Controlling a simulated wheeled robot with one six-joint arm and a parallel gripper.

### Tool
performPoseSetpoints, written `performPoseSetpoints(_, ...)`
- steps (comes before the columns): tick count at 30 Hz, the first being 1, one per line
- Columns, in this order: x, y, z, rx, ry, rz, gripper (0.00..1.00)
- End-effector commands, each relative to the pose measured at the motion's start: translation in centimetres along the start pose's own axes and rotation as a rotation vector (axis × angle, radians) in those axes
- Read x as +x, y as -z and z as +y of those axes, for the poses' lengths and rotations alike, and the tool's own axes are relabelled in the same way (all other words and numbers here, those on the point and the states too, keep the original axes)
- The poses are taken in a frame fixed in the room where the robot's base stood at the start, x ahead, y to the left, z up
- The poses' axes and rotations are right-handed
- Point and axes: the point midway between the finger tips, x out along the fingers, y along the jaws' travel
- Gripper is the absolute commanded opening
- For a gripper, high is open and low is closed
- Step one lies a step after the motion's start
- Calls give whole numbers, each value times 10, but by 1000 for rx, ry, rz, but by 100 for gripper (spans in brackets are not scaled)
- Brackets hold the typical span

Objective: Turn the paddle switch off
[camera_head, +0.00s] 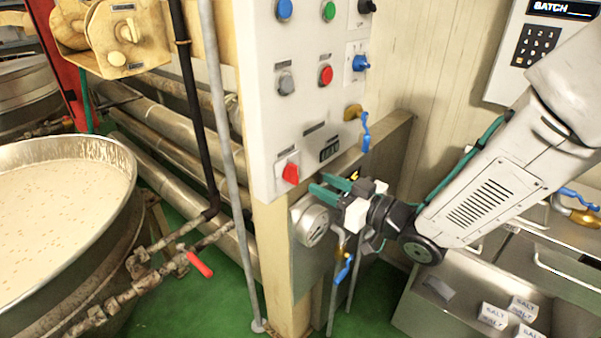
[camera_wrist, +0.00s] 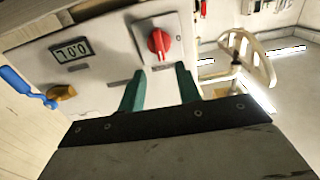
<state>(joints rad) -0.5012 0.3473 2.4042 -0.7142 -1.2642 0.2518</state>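The likely paddle switch is a red knob (camera_head: 290,173) on a square light plate, low on the white control panel (camera_head: 262,130). In the wrist view the red knob (camera_wrist: 158,42) is ahead of the fingertips, with its grip pointing roughly up and down the picture. My gripper (camera_head: 317,183) has two green fingers spread apart, reaching from the right toward the panel, just right of the knob. In the wrist view my gripper (camera_wrist: 160,70) is empty, with its tips below the knob, and appears not to touch it.
A digital display (camera_head: 329,148) is beside the switch. Red (camera_head: 326,75), grey, blue and green buttons are higher on the panel. A brass valve with blue handle (camera_head: 365,130) is at right. A kettle (camera_head: 75,210) stands left.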

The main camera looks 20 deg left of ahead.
Motion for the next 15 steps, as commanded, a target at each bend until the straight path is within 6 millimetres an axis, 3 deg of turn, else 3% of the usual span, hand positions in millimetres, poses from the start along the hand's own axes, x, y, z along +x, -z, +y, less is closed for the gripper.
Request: performPoseSetpoints(15,70,1,-1,-1,5,6,34)
